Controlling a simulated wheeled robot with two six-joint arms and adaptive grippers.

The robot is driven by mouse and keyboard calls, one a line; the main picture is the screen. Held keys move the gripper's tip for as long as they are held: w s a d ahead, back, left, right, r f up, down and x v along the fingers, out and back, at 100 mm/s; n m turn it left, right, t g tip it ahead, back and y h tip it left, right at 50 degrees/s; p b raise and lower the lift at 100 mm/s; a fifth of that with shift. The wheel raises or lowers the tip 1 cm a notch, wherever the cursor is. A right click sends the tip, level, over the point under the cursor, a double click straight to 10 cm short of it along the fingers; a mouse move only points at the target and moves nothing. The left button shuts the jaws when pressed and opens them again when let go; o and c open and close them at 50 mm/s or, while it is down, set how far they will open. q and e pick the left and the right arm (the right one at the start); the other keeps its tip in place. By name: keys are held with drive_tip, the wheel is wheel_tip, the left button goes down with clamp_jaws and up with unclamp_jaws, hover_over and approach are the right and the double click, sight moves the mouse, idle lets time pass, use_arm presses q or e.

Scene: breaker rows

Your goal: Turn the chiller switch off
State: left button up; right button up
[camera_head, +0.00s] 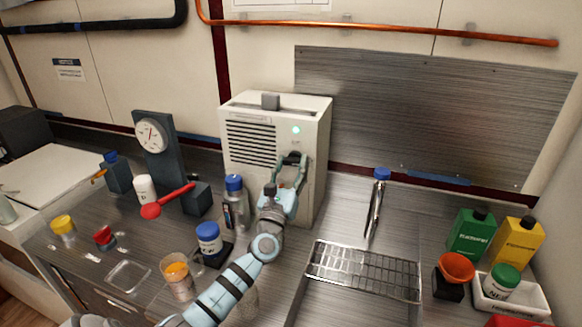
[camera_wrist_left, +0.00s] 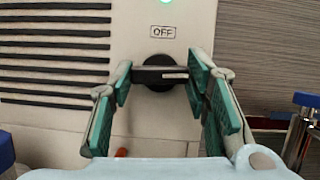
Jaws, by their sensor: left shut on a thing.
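The chiller (camera_head: 272,112) is a pale box with a vent grille on the counter against the wall. Its green indicator light (camera_head: 296,129) is lit; it also shows in the left wrist view (camera_wrist_left: 166,1). The switch (camera_wrist_left: 160,74) is a dark rotary knob on the chiller's front, with its bar horizontal and a pale mark toward the right end. An OFF label (camera_wrist_left: 162,32) sits just above the knob. My left gripper (camera_head: 291,165) is at the chiller's front, its fingers shut on both ends of the knob's bar. My right gripper is not in view.
A blue-capped bottle (camera_head: 236,202) and a blue-lidded jar (camera_head: 209,238) stand close to my left arm. A dial gauge stand (camera_head: 157,150) is to the left. A wire rack (camera_head: 364,271) and green and yellow bottles (camera_head: 516,244) are to the right.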

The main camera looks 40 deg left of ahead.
use_arm(q)
drive_tip(key=n+g+y, duration=0.1)
drive_tip(key=n, duration=0.3)
drive_tip(key=n+g+y, duration=0.1)
drive_tip(key=n+y, duration=0.1)
drive_tip(key=n, duration=0.1)
drive_tip(key=n+g+y+p, duration=0.1)
drive_tip(key=n+g, duration=0.1)
drive_tip(key=n, duration=0.2)
drive_tip(key=shift+w+d+r+n, duration=0.1)
drive_tip(key=shift+d+n, duration=0.1)
drive_tip(key=shift+n, duration=0.1)
drive_tip(key=n+g+p, duration=0.1)
drive_tip(key=n, duration=0.1)
drive_tip(key=n+g+p, duration=0.1)
drive_tip(key=n, duration=0.2)
drive_tip(key=shift+r+y, duration=0.15)
drive_tip(key=shift+y, duration=0.15)
drive_tip(key=shift+d+n+g+p, duration=0.1)
drive_tip(key=shift+n+g+p, duration=0.4)
drive_tip(key=shift+n, duration=0.65)
drive_tip(key=shift+n+g+p, duration=0.3)
drive_tip(key=shift+n+p, duration=0.35)
drive_tip(key=shift+n, duration=0.5)
drive_tip(key=o, duration=1.2)
drive_tip(key=shift+c, duration=0.2)
